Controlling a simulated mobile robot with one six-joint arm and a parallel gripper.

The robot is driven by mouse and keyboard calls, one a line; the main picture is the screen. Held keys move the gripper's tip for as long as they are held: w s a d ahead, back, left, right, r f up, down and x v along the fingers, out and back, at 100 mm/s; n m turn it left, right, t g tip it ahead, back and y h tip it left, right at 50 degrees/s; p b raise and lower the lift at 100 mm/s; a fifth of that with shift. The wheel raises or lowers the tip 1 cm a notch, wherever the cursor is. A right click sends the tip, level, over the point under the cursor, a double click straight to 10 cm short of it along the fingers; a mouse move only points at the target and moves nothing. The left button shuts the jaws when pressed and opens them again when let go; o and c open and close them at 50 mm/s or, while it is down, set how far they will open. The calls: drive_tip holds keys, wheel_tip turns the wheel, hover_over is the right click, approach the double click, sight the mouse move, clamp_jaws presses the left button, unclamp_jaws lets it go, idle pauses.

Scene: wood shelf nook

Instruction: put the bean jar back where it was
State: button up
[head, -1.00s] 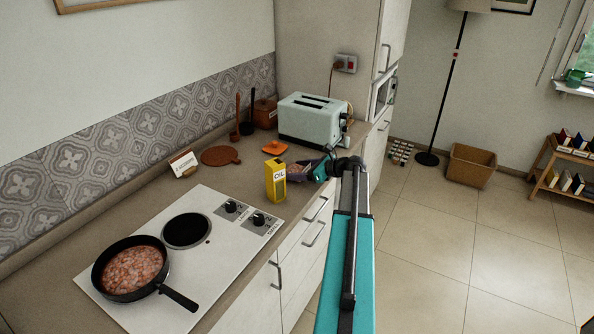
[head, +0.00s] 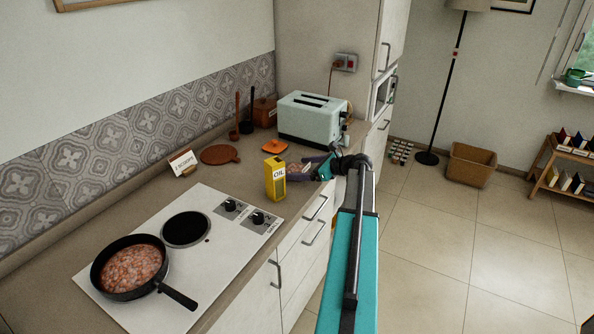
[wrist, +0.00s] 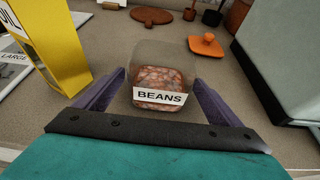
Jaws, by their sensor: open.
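The bean jar (wrist: 161,78) is a clear container of reddish beans with a white BEANS label, standing upright on the counter in the wrist view. In the head view it shows only partly (head: 297,168), behind the yellow oil box and beside my gripper. My gripper (wrist: 162,92) is open, with one purple finger on each side of the jar. Gaps show between the fingers and the jar. In the head view my gripper (head: 304,171) reaches over the counter's front edge. An orange lid (wrist: 206,45) with a knob lies on the counter behind the jar.
The yellow oil box (wrist: 50,45) stands close on the left. The pale toaster (head: 312,119) stands behind on the right. A pan of beans (head: 131,268) sits on the white hob (head: 213,225). A card reading "2 SCOOPS" (head: 182,162) and a round board (head: 220,154) are near the wall.

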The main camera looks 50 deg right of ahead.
drive_tip(key=b+v, duration=0.1)
drive_tip(key=v, duration=0.8)
drive_tip(key=shift+s+r+b, duration=0.2)
drive_tip(key=shift+s+b, duration=0.15)
drive_tip(key=shift+b, duration=0.05)
idle(0.4)
